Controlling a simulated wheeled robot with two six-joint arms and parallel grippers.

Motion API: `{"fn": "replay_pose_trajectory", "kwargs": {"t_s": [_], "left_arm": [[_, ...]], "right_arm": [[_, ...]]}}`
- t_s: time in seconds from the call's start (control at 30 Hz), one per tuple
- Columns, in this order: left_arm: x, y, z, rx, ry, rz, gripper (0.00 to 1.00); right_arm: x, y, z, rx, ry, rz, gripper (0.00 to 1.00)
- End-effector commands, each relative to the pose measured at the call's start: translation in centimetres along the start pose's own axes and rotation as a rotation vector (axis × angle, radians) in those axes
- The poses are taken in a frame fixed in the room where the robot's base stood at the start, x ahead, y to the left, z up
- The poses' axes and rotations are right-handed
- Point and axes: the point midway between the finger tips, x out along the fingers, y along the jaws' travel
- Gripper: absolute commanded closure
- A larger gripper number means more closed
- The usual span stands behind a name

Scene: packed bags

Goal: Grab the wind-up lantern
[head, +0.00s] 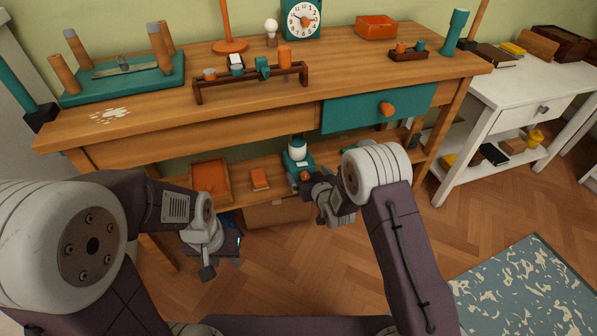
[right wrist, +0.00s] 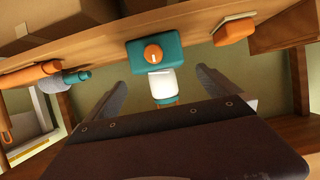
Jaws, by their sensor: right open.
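The wind-up lantern (head: 298,152) has a teal base and cap, a white globe and an orange knob. It stands on the low shelf under the wooden bench. In the right wrist view the lantern (right wrist: 162,86) appears upside down, between the two fingers in the picture. My right gripper (head: 318,196) is open in front of the lantern, and its fingers (right wrist: 161,78) show no contact with it. My left gripper (head: 208,262) hangs low in front of the shelf's left part, apart from the lantern; its jaw opening is unclear.
On the low shelf, an orange tray (head: 211,181) and an orange box (head: 259,179) lie left of the lantern. A cardboard box (head: 278,214) is below. The teal drawer (head: 350,112) and bench top (head: 250,93) are above. Open floor (head: 300,262) lies in front.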

Motion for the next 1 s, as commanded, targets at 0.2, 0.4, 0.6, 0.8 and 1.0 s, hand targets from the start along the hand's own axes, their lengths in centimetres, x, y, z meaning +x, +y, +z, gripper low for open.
{"fn": "replay_pose_trajectory", "kwargs": {"t_s": [0.2,0.4,0.6,0.8,1.0], "left_arm": [[1.9,0.0,0.2,0.000,0.001,0.000,0.64],[3.5,-0.1,0.4,0.000,0.000,0.000,0.64],[4.3,-0.1,0.4,0.000,0.000,0.000,0.64],[7.5,-0.1,0.8,0.000,0.000,0.000,0.64],[7.8,-0.1,0.8,0.000,0.000,0.000,0.64]], "right_arm": [[3.7,0.0,0.4,-0.001,0.003,0.000,0.00],[6.5,0.1,0.1,0.000,0.000,0.000,0.00],[7.5,0.1,0.2,0.000,0.000,0.000,0.00],[11.0,0.3,0.4,0.000,0.001,0.000,0.00],[11.9,0.3,-0.1,0.000,-0.003,0.001,0.00]]}}
